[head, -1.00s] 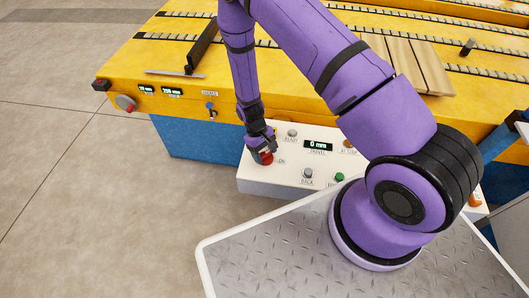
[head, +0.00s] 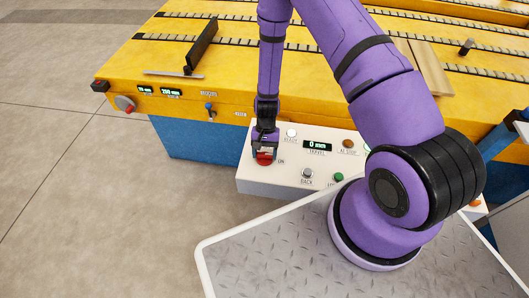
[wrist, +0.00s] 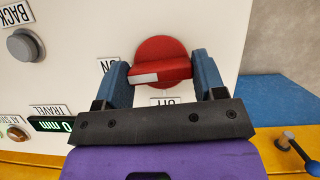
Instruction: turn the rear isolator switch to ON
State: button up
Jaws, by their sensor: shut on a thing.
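The isolator switch is a red rotary knob (head: 264,159) at the left end of the white control box. In the wrist view the knob (wrist: 163,49) has a raised red bar with a white mark at its left end, on the side of the ON label (wrist: 108,65). The OFF label (wrist: 163,101) is partly hidden below the knob. My gripper (wrist: 161,73) is shut on the bar, one blue finger at each end. In the head view my gripper (head: 265,148) reaches down onto the knob from above and hides part of it.
The white control box (head: 250,180) also carries a READY lamp (head: 292,133), a TRAVEL display (head: 317,146) reading 0 mm, a grey BACK button (head: 307,173) and a green button (head: 339,177). The yellow machine bed (head: 150,60) stands behind. Open floor lies to the left.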

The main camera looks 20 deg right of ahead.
jog(key=shift+m, duration=0.6)
jog(key=o, duration=0.9)
jog(key=v, duration=1)
jog(key=shift+d+r, duration=0.25)
jog(key=shift+r, duration=0.1)
jog(key=shift+r, duration=0.1)
